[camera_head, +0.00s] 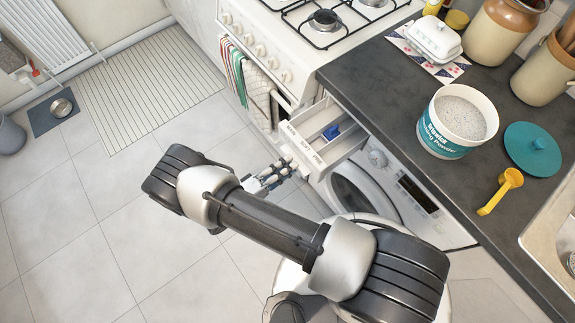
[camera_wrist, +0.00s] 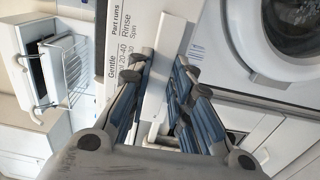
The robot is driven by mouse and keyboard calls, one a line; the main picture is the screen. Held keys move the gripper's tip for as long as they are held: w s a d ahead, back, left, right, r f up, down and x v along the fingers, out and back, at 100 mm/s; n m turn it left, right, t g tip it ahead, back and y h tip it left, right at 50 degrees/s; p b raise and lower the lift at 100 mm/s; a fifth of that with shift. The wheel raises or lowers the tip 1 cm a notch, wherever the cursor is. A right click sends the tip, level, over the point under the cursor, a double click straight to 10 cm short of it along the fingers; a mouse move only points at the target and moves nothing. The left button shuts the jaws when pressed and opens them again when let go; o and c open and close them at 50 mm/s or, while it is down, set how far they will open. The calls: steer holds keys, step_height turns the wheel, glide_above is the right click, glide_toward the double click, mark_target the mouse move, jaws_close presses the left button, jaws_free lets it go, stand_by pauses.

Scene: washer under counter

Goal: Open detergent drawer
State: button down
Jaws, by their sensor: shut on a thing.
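The white detergent drawer (camera_head: 350,143) is pulled out from the washer (camera_head: 395,195), its compartments and a blue insert (camera_head: 331,132) visible from above in the head view. Its front panel carries printed text. My gripper (camera_head: 288,168) is at the outer side of that front panel. The exact contact is partly hidden.
The washer's round door (camera_wrist: 285,40) is closed below the drawer. A dark counter (camera_head: 385,80) overhangs it, holding a powder tub (camera_head: 457,120), teal lid (camera_head: 532,150) and yellow scoop (camera_head: 501,190). A stove (camera_head: 300,45) with hanging towels stands beside it. The tiled floor (camera_head: 60,220) is open.

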steer(key=shift+f, duration=0.2)
steer(key=c, duration=1.5)
jaws_free()
steer(key=v, duration=1.2)
